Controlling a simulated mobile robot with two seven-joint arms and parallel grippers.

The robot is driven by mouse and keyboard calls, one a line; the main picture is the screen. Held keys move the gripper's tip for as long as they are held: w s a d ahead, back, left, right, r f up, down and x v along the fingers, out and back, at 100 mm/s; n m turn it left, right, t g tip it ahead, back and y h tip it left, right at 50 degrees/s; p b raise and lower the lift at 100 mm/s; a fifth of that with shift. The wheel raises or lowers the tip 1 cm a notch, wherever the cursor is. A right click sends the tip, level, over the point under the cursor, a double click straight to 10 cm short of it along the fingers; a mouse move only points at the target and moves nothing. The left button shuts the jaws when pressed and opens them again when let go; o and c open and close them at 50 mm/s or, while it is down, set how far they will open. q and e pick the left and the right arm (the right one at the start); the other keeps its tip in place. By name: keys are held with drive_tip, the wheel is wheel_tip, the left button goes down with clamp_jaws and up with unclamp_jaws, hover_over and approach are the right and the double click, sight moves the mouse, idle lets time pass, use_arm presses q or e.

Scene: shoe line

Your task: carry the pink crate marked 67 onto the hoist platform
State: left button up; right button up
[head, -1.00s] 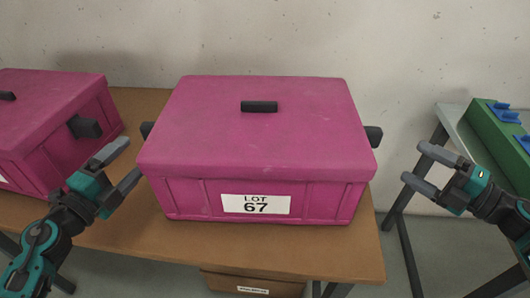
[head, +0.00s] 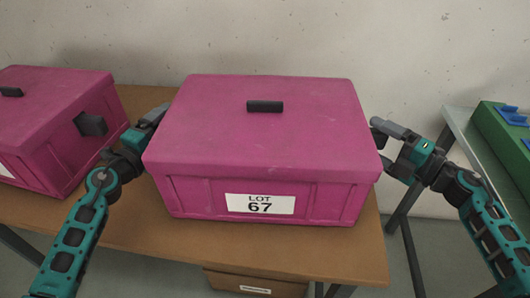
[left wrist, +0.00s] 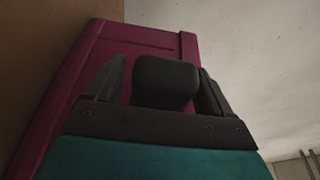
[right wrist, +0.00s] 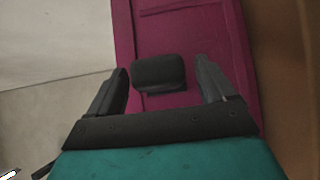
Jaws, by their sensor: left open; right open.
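The pink crate marked LOT 67 (head: 250,130) sits closed on a brown table, with a black handle on its lid. My left gripper (head: 158,115) is at the crate's left side, open. In the left wrist view its fingers stand on either side of the black side handle (left wrist: 166,82). My right gripper (head: 378,130) is at the crate's right side, open. In the right wrist view the right side handle (right wrist: 158,73) lies between its fingers, not gripped. The hoist platform cannot be made out in these views.
A second pink crate (head: 60,125) stands on the brown table (head: 290,250) at the left, close to my left arm. A brown box (head: 255,283) is under the table. At the right is a stand with a green crate (head: 500,135) holding blue items. A wall is behind.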

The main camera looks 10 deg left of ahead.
use_arm(q)
clamp_jaws()
use_arm(e)
clamp_jaws()
idle(0.4)
use_arm(q)
drive_tip(key=shift+r, duration=0.1)
use_arm(e)
drive_tip(key=shift+r, duration=0.1)
